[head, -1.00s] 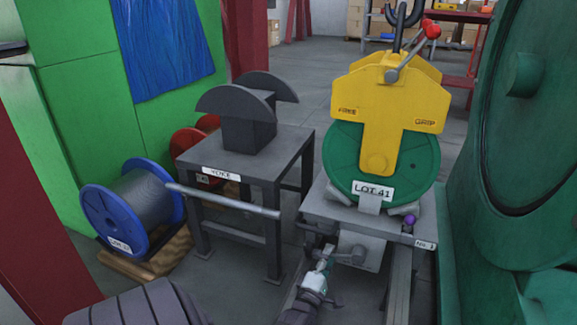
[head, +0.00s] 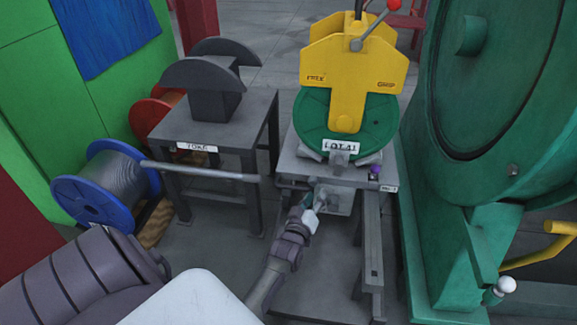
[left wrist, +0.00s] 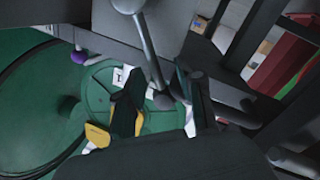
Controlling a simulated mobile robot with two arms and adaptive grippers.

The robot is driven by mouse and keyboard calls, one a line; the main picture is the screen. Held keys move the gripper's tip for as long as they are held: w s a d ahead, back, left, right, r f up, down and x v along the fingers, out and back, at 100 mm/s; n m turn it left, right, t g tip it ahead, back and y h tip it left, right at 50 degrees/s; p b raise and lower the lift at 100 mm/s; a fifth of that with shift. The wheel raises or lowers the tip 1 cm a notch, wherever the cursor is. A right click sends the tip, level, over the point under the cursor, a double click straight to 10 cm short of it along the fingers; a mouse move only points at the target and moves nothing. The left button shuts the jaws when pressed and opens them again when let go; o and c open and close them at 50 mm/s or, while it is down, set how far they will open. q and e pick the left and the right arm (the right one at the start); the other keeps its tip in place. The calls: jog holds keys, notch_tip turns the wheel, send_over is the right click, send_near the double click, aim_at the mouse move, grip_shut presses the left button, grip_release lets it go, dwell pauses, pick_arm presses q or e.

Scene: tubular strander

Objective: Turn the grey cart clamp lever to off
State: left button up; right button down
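The grey cart (head: 372,215) carries a green reel (head: 375,125) marked LOT 41. My left gripper (head: 314,203) is at the front of the cart, below its top, beside a light grey box (head: 338,200). In the left wrist view, a grey rod with rounded ends (left wrist: 146,45) reaches between the dark, spread fingers of my left gripper (left wrist: 158,98); it looks like the clamp lever. I cannot tell whether the fingers touch it. The lever is not clear in the head view, where the gripper hides part of that area. My right gripper is not in view.
A yellow grip frame (head: 347,75) stands over the reel. A purple knob (head: 375,172) is at the cart's front right. A dark yoke table (head: 262,112) stands left, with a grey bar (head: 205,171) in front. A large green machine (head: 415,215) closes off the right.

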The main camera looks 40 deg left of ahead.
pick_arm(q)
jog(key=s+d+r+m+g+h+p, duration=0.1)
jog(key=s+d+p, duration=0.3)
jog(key=s+p, duration=0.4)
jog(key=s+d+r+m+g+h+p, duration=0.1)
jog(key=s+d+m+g+p, duration=0.3)
jog(key=s+p, duration=0.5)
jog(key=s+d+r+m+g+h+p, duration=0.1)
jog(key=s+d+p, duration=0.5)
jog(key=p, duration=1.1)
jog(key=s+m+g+h, duration=0.1)
jog(key=s+g+h, duration=0.1)
jog(key=shift+s+d+r+h, duration=0.25)
jog(key=shift+r+h, duration=0.05)
jog(key=shift+r, duration=0.1)
